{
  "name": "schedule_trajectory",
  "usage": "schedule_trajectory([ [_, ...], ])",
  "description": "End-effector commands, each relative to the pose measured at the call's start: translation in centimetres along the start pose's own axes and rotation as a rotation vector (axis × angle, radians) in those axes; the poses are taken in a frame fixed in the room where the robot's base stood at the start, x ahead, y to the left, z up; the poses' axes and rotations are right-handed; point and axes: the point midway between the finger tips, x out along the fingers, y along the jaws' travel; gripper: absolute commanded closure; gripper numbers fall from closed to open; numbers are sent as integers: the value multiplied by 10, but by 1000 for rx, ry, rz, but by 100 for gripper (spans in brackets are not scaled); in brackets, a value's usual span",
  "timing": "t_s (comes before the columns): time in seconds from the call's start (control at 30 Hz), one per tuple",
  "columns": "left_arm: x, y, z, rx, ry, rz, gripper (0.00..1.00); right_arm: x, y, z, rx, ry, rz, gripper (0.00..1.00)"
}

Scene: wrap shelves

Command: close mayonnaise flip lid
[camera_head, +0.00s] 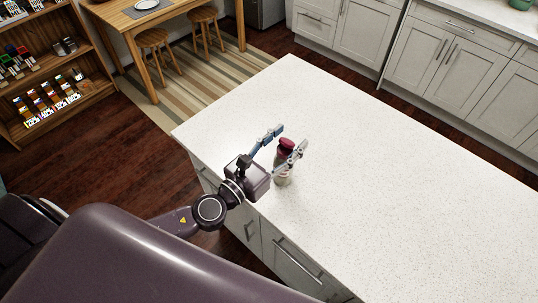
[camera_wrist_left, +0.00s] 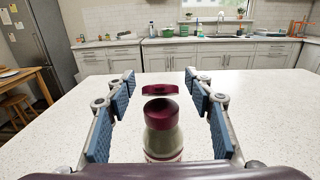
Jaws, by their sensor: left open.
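The mayonnaise bottle (camera_head: 281,172) stands upright on the white speckled counter (camera_head: 390,190), near its front left edge. It has a pale body and a dark red cap (camera_head: 286,146). In the left wrist view the bottle (camera_wrist_left: 163,143) is centred, and its flip lid (camera_wrist_left: 160,90) shows as a separate raised piece above the cap base (camera_wrist_left: 161,113), so it is open. My left gripper (camera_head: 288,140) is open, with one finger on each side of the bottle's upper part. In the left wrist view both blue finger pads stand apart from the bottle. My right gripper is not in view.
The counter around the bottle is clear. A wooden shelf (camera_head: 85,85) with small goods is at the upper left. Grey cabinets (camera_head: 440,60) line the back.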

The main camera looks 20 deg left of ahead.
Motion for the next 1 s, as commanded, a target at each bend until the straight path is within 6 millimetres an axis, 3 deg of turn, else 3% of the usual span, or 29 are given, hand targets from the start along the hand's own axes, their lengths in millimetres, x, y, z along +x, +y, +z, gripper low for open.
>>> schedule_trajectory([
  [0.3, -59, 0, -1, 2, 4, 0, 51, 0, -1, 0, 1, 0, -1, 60],
  [0.5, -83, 0, -1, 2, 3, 0, 51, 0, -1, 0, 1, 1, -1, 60],
  [1.0, -90, 0, 0, -5, 0, 2, 52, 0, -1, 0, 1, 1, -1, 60],
])
